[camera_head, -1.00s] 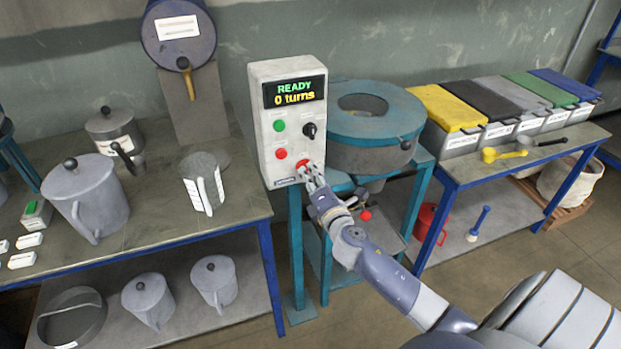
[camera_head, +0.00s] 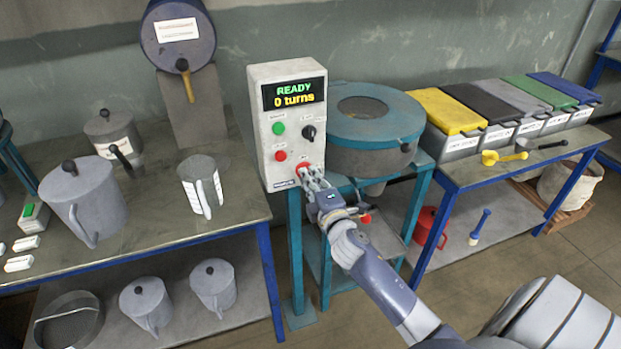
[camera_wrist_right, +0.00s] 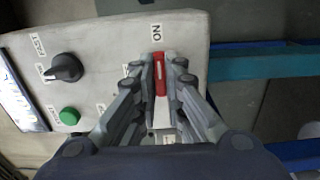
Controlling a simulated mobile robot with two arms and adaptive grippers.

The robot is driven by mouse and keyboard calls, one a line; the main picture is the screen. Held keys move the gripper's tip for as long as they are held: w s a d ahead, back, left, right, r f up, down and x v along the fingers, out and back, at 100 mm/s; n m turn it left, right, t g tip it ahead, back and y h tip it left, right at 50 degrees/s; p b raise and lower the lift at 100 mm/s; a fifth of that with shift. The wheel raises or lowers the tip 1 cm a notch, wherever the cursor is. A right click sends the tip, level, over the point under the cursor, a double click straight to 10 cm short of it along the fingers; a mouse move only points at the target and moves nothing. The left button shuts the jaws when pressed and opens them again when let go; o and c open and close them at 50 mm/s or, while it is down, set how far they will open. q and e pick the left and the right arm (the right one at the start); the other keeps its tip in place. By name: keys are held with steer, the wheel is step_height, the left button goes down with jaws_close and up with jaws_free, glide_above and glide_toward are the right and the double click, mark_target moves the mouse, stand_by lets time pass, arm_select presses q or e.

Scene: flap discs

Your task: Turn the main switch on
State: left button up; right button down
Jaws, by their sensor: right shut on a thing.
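The control box (camera_head: 264,155) stands upright on the blue-green stand, and its display (camera_head: 294,93) reads "READY 0 turns". The main switch is a red handle (camera_wrist_right: 160,75) low on the box face. Its long side points at the label "ON" (camera_wrist_right: 157,31) in the right wrist view. My right gripper (camera_head: 311,174) is at the switch, its two fingers (camera_wrist_right: 160,80) closed on either side of the red handle. In the head view the fingers hide most of the switch. My left gripper is not in view.
A green button (camera_head: 279,129), a red button (camera_head: 280,156) and a black knob (camera_head: 309,131) sit above the switch. A round blue-green machine (camera_head: 345,124) stands right beside the box. A bench with grey jugs (camera_head: 88,205) is at left, lidded bins (camera_head: 460,146) at right.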

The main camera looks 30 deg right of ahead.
steer(key=c, duration=1.7)
jaws_free()
steer(key=shift+s, duration=0.1)
steer(key=v, duration=1.1)
steer(key=shift+s+a, duration=0.15)
steer(key=shift+s, duration=0.25)
